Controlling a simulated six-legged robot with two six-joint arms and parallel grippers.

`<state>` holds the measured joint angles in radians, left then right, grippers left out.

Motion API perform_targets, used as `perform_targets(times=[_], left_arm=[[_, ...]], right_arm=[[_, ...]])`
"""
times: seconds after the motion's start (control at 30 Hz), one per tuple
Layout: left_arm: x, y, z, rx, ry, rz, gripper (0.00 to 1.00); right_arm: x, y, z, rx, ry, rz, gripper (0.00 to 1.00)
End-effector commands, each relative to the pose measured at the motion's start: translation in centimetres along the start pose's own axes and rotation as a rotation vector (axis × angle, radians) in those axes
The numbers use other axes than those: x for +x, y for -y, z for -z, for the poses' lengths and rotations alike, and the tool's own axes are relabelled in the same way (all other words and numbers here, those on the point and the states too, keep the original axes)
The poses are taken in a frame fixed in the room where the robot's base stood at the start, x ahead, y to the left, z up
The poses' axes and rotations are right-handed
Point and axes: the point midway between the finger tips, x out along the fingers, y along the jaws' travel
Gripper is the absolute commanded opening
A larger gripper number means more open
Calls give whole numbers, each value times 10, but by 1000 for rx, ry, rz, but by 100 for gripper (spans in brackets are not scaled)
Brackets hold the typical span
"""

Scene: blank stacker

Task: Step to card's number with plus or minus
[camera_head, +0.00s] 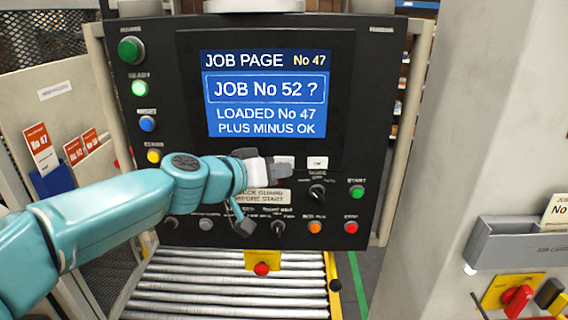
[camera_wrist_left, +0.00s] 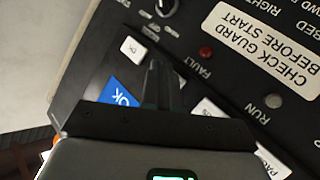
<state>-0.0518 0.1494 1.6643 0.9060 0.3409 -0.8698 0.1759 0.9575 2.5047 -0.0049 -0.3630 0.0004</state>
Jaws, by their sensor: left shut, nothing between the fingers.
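The screen (camera_head: 265,93) on the black panel reads JOB PAGE No 47, JOB No 52 ?, LOADED No 47, PLUS MINUS OK. My left gripper (camera_head: 284,171) is shut and empty in front of the panel, just below the screen. A white key (camera_head: 317,162) shows right of it, and another white key (camera_head: 285,160) is partly covered by it. In the left wrist view, the fingertips (camera_wrist_left: 156,65) are close to the white key (camera_wrist_left: 133,48); I cannot tell if they touch. Key symbols are unreadable. A job card (camera_head: 557,209) at the right edge is cut off, its number outside the picture.
The card holder (camera_head: 520,240) is on the right wall, above a red switch (camera_head: 517,300). Red No 47 cards (camera_head: 40,146) stand at the left. Knobs and colored buttons, including a red one (camera_head: 351,227), line the panel's lower part. Rollers (camera_head: 230,285) lie below.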

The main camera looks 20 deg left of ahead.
Motion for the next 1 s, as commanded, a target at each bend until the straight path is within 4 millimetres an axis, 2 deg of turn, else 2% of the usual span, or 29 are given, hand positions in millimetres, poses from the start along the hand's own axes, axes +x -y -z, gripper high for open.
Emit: perform_targets(times=[1.0], left_arm=[[5,4,4,1,0,0,0]], right_arm=[[1,0,0,0,0,0,100]])
